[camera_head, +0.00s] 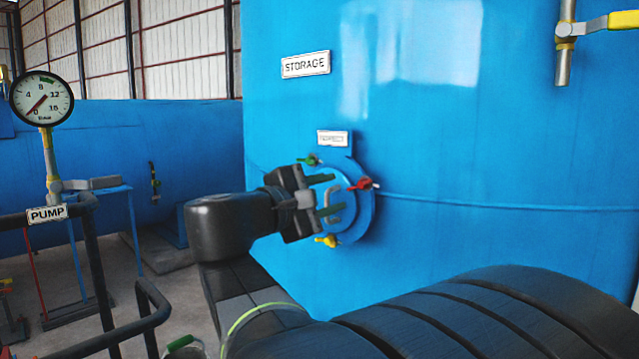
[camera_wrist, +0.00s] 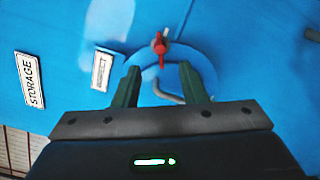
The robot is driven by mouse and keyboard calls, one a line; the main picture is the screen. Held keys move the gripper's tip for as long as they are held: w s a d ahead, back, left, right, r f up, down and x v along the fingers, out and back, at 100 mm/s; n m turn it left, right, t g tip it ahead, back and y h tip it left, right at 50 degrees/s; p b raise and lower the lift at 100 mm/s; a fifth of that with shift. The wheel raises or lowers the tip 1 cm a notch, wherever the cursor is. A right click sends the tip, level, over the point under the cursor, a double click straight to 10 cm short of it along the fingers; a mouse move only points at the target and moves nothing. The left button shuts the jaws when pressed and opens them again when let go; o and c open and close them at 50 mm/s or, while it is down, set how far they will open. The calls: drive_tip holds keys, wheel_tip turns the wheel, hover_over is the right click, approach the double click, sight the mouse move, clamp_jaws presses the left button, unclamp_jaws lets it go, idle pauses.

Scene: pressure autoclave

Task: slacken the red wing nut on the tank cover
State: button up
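The red wing nut (camera_head: 363,184) is on the right rim of the round blue tank cover (camera_head: 361,216) in the head view. It also shows in the wrist view (camera_wrist: 160,46), ahead of my fingertips and roughly centred between them. My gripper (camera_head: 331,194) is open and empty in front of the cover, left of the red nut in the head view. In the wrist view my two green fingers (camera_wrist: 160,80) stand apart, with the cover's grey handle (camera_wrist: 168,96) showing between them. A green wing nut (camera_head: 311,160) sits at the cover's top and a yellow one (camera_head: 327,240) at its bottom.
The blue storage tank (camera_head: 480,130) fills the right side, with a STORAGE sign (camera_head: 306,64) and a small plate (camera_head: 333,138) above the cover. A pressure gauge (camera_head: 41,99), a PUMP sign (camera_head: 47,213) and dark rails (camera_head: 100,270) stand at left. A yellow-handled valve (camera_head: 590,27) is top right.

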sight(363, 185)
drive_tip(key=shift+p+x, duration=0.8)
drive_tip(key=shift+x, duration=3.45)
clamp_jaws()
